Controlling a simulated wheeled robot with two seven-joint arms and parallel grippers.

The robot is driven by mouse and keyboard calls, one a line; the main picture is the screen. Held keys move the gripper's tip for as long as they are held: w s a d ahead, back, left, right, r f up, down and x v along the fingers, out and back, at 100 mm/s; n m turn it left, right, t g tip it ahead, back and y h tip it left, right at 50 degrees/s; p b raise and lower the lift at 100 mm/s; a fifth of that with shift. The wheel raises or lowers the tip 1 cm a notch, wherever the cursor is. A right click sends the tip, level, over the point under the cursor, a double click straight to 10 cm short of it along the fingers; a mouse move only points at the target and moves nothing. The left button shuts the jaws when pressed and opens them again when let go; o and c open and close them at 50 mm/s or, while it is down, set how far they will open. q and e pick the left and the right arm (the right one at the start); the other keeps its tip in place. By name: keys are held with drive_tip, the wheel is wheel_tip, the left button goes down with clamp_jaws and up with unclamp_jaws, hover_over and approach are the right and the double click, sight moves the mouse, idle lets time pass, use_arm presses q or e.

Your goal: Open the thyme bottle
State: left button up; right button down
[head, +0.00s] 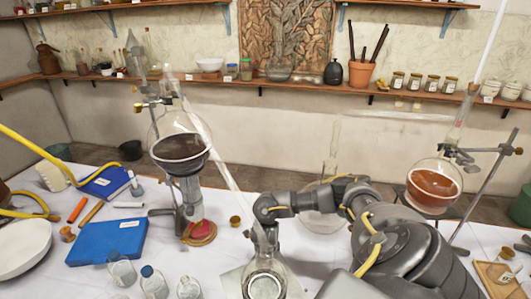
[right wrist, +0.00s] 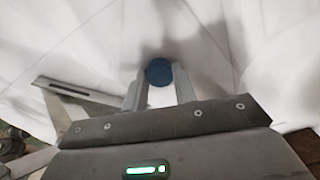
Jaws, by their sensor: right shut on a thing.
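My right arm comes in from the right in the head view, and its wrist (head: 264,238) points down behind a clear glass flask (head: 265,285) near the front edge. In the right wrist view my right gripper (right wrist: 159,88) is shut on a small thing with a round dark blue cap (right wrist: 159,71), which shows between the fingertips. Its body and label are hidden, so I cannot tell if it is the thyme bottle. A blue-capped clear bottle (head: 153,284) stands at the front left, and another small capped bottle (head: 136,187) stands farther back. My left gripper is not in view.
A large flask of dark liquid (head: 180,146) stands on a burner stand left of my arm. A flask of amber liquid (head: 432,186) hangs on a stand at right. A blue book (head: 107,241) and a white bowl (head: 22,245) lie at left. Shelves line the wall.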

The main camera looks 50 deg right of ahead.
drive_tip(key=c, duration=1.1)
unclamp_jaws()
drive_tip(key=shift+r+p, duration=0.3)
wheel_tip(320, 180, up, 12)
drive_tip(key=shift+f+p, duration=0.2)
drive_tip(key=shift+p, duration=0.75)
